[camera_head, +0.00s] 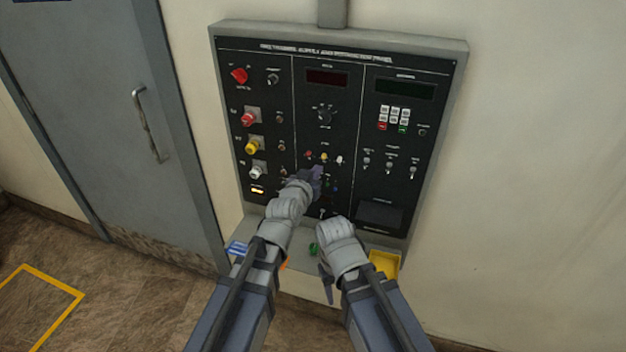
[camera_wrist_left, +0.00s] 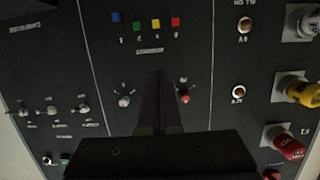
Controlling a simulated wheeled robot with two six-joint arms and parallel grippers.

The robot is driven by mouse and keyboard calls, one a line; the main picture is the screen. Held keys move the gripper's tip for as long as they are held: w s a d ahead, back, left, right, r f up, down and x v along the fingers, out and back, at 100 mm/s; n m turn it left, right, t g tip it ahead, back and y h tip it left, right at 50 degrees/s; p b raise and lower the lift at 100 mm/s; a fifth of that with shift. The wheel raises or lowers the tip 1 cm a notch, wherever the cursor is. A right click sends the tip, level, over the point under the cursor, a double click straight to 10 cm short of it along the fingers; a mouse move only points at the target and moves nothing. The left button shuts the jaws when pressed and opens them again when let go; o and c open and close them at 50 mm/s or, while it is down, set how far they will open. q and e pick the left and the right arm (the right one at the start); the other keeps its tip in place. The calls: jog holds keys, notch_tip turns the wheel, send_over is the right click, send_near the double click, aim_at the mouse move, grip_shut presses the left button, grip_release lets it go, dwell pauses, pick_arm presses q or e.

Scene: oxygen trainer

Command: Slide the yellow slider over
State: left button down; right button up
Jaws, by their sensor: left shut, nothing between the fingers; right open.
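A small yellow-topped control (camera_head: 324,157) stands between a red one (camera_head: 309,155) and a white one (camera_head: 339,160) in the middle column of the black panel; I take it for the yellow slider. My left gripper (camera_head: 316,175) is shut and empty, just below it at the panel face. In the left wrist view the dark fingers (camera_wrist_left: 160,88) lie between the red control (camera_wrist_left: 184,96) and the white control (camera_wrist_left: 123,100), and hide the yellow one. Contact cannot be told. My right gripper (camera_head: 326,285) is open, low in front of the shelf, pointing down.
Large red (camera_head: 248,119) and yellow (camera_head: 252,146) knobs stick out on the panel's left. Coloured squares (camera_wrist_left: 155,23) lie near the fingers. The shelf below holds a blue item (camera_head: 237,248), a green item (camera_head: 314,249) and a yellow tray (camera_head: 384,263).

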jog(key=shift+w+d+f+b, duration=0.1)
jog(key=shift+f+b, duration=0.9)
jog(key=shift+f, duration=0.1)
jog(key=shift+w+d+f+b, duration=0.1)
jog(key=shift+f+b, duration=0.85)
jog(key=shift+f, duration=0.1)
jog(key=shift+a, duration=0.1)
